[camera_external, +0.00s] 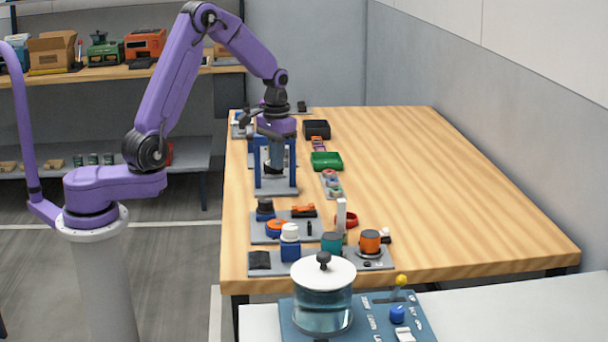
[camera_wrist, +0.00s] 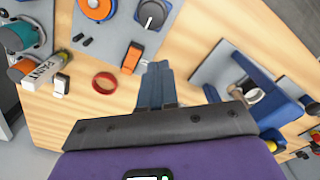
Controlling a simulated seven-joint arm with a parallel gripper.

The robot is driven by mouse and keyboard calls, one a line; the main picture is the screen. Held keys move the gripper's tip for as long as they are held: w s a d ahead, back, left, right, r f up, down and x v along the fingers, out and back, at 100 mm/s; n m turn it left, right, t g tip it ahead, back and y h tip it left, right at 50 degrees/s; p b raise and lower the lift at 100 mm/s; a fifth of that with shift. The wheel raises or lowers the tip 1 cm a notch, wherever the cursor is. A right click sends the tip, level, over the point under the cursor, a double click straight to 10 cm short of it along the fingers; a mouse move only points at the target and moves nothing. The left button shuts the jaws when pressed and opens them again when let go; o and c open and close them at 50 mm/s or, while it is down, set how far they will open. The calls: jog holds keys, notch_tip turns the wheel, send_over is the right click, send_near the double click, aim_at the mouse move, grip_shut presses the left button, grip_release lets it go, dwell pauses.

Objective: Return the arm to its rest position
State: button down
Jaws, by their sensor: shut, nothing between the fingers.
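My purple arm reaches over the wooden table (camera_external: 400,180) from the left in the external view, its elbow raised. My gripper (camera_external: 274,168) points down at the left part of the table, close to a blue upright frame on a grey plate (camera_external: 276,188). The overlap hides whether they touch. In the wrist view my gripper (camera_wrist: 157,82) shows as blue-grey fingers together, shut and empty, above the tabletop.
Front table plates hold an orange ring (camera_external: 277,229), a teal knob (camera_external: 331,242) and an orange knob (camera_external: 370,241). A red ring (camera_wrist: 105,82) lies near my fingers. A green tray (camera_external: 326,161) and black tray (camera_external: 316,129) stand behind. A lidded glass jar (camera_external: 323,300) stands in front. The table's right side is clear.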

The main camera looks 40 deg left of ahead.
jog(key=s+a+r+n, duration=0.3)
jog(key=s+a, duration=0.3)
jog(key=a, duration=0.1)
jog(key=s+a+r+n, duration=0.2)
jog(key=s+a+n, duration=0.2)
jog(key=s+a, duration=0.35)
jog(key=s+a+r+n, duration=0.1)
jog(key=s+n, duration=0.5)
jog(key=s, duration=1.1)
jog(key=shift+a+r+n, duration=0.3)
jog(key=shift+a+n, duration=0.1)
jog(key=shift+a, duration=0.2)
